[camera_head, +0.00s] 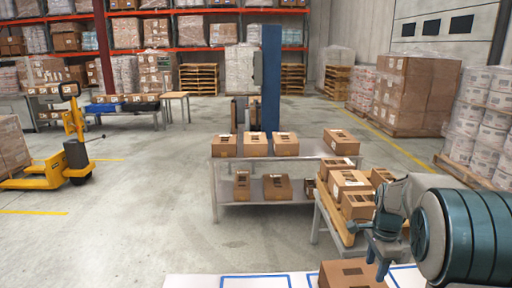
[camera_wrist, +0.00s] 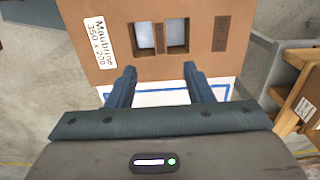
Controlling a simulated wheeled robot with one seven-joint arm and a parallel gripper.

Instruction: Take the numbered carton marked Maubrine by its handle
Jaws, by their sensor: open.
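The brown carton (camera_wrist: 215,60) fills the upper part of the wrist view. I cannot tell whether the fingers touch the carton. In the head view a carton (camera_head: 348,275), seemingly the same one, is at the bottom edge, cut off by the frame, with my gripper (camera_head: 378,264) just above and right of it.
The carton is on a white surface (camera_head: 190,282) with blue outlines. More cartons stand on a two-level grey table (camera_head: 225,190) and on a stand (camera_head: 320,205) beside my arm. A yellow pallet truck (camera_head: 75,155) is at left. The floor at left front is clear.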

